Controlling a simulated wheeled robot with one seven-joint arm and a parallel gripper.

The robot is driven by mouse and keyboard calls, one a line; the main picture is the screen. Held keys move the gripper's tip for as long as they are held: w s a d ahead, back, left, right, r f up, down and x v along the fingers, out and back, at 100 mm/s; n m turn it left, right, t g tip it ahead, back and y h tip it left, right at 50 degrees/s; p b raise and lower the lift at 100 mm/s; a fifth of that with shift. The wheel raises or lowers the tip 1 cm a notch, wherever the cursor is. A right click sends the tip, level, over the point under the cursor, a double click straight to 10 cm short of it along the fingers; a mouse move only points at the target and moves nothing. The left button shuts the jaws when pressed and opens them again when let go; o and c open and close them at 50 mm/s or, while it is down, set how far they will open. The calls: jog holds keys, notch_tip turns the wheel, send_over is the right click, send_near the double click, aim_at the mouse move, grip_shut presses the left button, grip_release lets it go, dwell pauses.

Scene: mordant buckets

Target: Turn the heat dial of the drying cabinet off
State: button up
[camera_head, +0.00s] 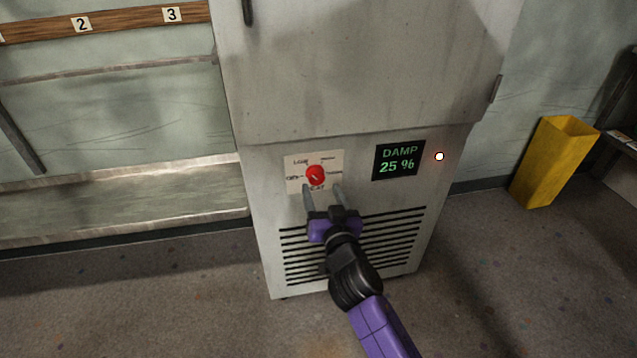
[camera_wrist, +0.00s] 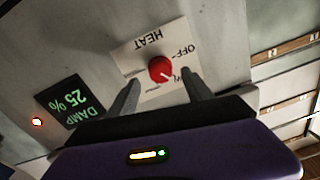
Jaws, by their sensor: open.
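The drying cabinet (camera_head: 350,100) is a pale grey metal unit. Its red round heat dial (camera_head: 315,175) sits on a cream label plate (camera_head: 295,178) on the lower front panel. In the wrist view the dial (camera_wrist: 160,69) appears upside down, with HEAT and OFF legible on the plate. Its white mark points toward the partly hidden LOW label, away from OFF. My gripper (camera_head: 321,187) is open and empty, its fingers reaching toward the dial. In the wrist view my gripper (camera_wrist: 160,78) has one fingertip on each side of the dial, apparently not touching it.
A display (camera_head: 398,160) reads DAMP 25 %, with a lit lamp (camera_head: 439,156) beside it. Vent slots (camera_head: 395,235) lie below the dial. A yellow bin (camera_head: 552,165) stands at right. A metal shelf (camera_head: 130,205) and numbered rail (camera_head: 120,20) are at left.

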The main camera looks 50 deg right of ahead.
aim_at(317, 180)
jog(key=shift+x, duration=2)
jog(key=shift+c, duration=0.5)
grip_shut()
jog(key=shift+n, duration=0.5)
jog(key=n, duration=0.2)
jog(key=shift+n+p, duration=0.35)
jog(key=shift+n, duration=0.05)
jog(key=n+p, duration=0.1)
jog(key=n, duration=0.2)
jog(key=shift+r+n, duration=0.1)
jog(key=shift+n, duration=0.2)
jog(key=n+p, duration=0.1)
jog(key=n, duration=0.5)
jog(key=shift+p, duration=0.3)
jog(key=shift+n, duration=0.4)
